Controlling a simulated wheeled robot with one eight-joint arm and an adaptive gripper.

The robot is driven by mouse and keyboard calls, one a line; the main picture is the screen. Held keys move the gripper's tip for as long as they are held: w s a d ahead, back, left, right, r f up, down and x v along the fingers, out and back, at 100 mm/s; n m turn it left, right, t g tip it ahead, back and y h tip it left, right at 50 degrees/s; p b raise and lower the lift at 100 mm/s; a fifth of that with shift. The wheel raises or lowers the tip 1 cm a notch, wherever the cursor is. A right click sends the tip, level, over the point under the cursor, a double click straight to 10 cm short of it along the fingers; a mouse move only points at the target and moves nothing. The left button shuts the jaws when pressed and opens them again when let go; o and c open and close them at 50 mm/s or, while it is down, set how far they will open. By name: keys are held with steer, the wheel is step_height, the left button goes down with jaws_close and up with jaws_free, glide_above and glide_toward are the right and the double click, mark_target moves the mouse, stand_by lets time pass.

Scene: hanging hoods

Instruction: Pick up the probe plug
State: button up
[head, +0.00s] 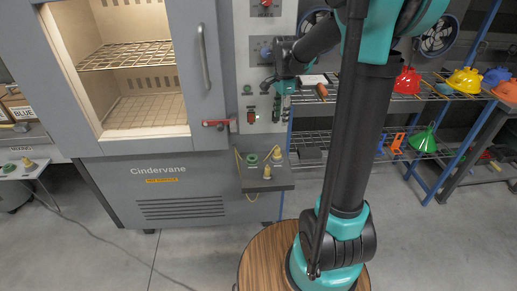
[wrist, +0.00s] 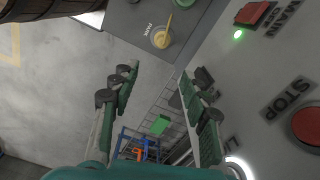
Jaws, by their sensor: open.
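A small grey ledge (head: 283,184) under the control panel holds yellow knob-like pieces and a green ring (head: 252,159). One yellow piece (head: 267,173) stands near its front edge, another (head: 277,153) further back; a yellow cord hangs along the ledge. In the wrist view a yellow plug with a cord (wrist: 160,38) sits in a round seat by the label "PARK", beyond the fingertips. Which yellow piece in the head view is this plug I cannot tell for certain. My gripper (head: 283,104) is open and empty beside the panel, above the ledge; its fingers (wrist: 157,85) show apart.
The panel carries a red MAIN switch (wrist: 251,13) and a red STOP button (wrist: 307,125), close to the right finger. The grey Cindervane cabinet (head: 160,185) stands left, with a red latch (head: 215,123). Floor ahead is clear.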

mark_target(278, 148)
steer(key=f, duration=1.7)
steer(key=shift+w+a+f, duration=0.15)
steer(key=shift+w+a, duration=0.05)
steer(key=shift+a, duration=0.05)
steer(key=shift+c, duration=0.4)
jaws_close()
